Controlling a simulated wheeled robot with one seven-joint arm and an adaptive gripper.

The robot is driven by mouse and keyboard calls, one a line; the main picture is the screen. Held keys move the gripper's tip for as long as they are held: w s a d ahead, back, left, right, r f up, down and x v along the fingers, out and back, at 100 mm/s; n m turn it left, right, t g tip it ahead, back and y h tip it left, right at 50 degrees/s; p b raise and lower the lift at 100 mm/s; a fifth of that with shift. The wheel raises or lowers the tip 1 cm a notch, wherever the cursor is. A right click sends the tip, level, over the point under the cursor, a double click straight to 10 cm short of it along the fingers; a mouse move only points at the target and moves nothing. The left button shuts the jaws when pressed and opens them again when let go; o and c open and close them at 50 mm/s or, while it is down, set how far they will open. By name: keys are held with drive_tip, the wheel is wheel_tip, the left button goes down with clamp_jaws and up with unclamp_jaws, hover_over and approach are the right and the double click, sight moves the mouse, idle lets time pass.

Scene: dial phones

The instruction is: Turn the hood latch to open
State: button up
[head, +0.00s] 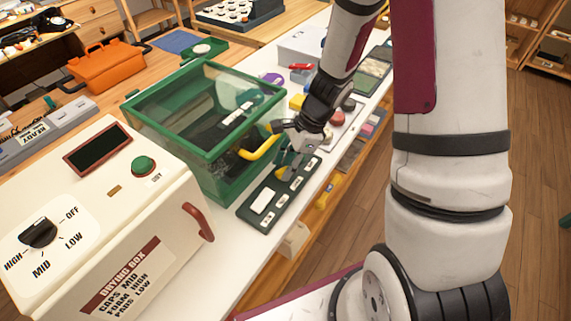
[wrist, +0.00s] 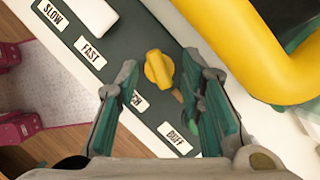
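The green-framed clear hood (head: 205,115) stands on the white bench with a yellow handle (head: 260,148) on its side. The handle also shows large at the upper right of the wrist view (wrist: 250,50). In front of the hood lies a dark green control panel (head: 262,217). In the wrist view a yellow knob (wrist: 158,70) sits on this panel, near a half-hidden label ending in "CH". My gripper (wrist: 162,76) is open over the panel, its green fingertips on either side of the knob, apart from it as far as I can see. In the head view my gripper (head: 293,155) partly hides the knob.
A cream drying box (head: 110,215) with a dial and red handle (head: 199,222) stands at the near left. Small coloured parts lie on the bench beyond the hood.

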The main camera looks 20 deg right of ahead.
drive_tip(key=shift+f, duration=0.1)
clamp_jaws()
idle(1.2)
unclamp_jaws()
drive_tip(key=v, duration=1.2)
